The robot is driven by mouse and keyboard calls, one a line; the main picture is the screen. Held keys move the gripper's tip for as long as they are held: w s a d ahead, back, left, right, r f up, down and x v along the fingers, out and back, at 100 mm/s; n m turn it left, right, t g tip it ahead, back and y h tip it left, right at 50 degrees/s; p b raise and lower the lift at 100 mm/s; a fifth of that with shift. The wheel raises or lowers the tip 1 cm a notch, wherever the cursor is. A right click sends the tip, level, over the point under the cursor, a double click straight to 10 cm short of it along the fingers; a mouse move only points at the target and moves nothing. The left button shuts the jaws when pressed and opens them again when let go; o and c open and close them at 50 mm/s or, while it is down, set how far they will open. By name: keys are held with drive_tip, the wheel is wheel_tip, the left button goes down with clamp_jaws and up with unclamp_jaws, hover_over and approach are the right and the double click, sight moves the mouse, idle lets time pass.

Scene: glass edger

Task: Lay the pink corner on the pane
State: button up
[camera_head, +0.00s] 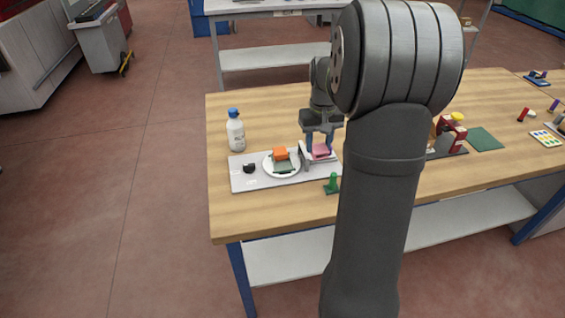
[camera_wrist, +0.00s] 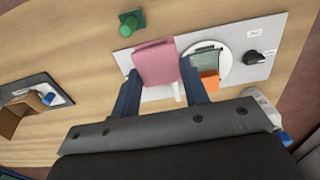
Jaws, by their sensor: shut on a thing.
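My gripper (camera_head: 320,143) is shut on the pink corner (camera_head: 321,152), just right of the white disc. In the wrist view the pink corner (camera_wrist: 155,62) sits between the blue fingers of my gripper (camera_wrist: 160,78). The pane (camera_wrist: 207,57) is greenish and lies on the white disc (camera_wrist: 225,72), beside the pink corner and apart from it. An orange piece (camera_wrist: 210,83) sits at one edge of the pane; it also shows in the head view (camera_head: 280,153). The pane is partly hidden by the orange piece in the head view.
The disc is on a grey base plate (camera_head: 240,182) with a black knob (camera_head: 249,168). A white part (camera_head: 304,157) stands beside the gripper. A blue-capped bottle (camera_head: 235,132) stands behind, and a green knobbed piece (camera_head: 332,184) in front. My arm hides the table's middle.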

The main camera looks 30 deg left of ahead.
drive_tip(key=shift+w+a+r, duration=0.15)
drive_tip(key=shift+w+a, duration=0.05)
drive_tip(key=shift+w, duration=0.5)
hover_over(283, 164)
wheel_tip(283, 164, down, 7)
drive_tip(key=shift+s+r, duration=0.1)
drive_tip(key=shift+f, duration=2)
drive_tip(key=shift+f, duration=0.1)
drive_tip(key=o, duration=0.5)
drive_tip(key=shift+f, duration=0.1)
drive_tip(key=o, duration=0.4)
drive_tip(key=shift+o, duration=0.2)
wheel_tip(283, 164, up, 12)
drive_tip(key=shift+r, duration=0.2)
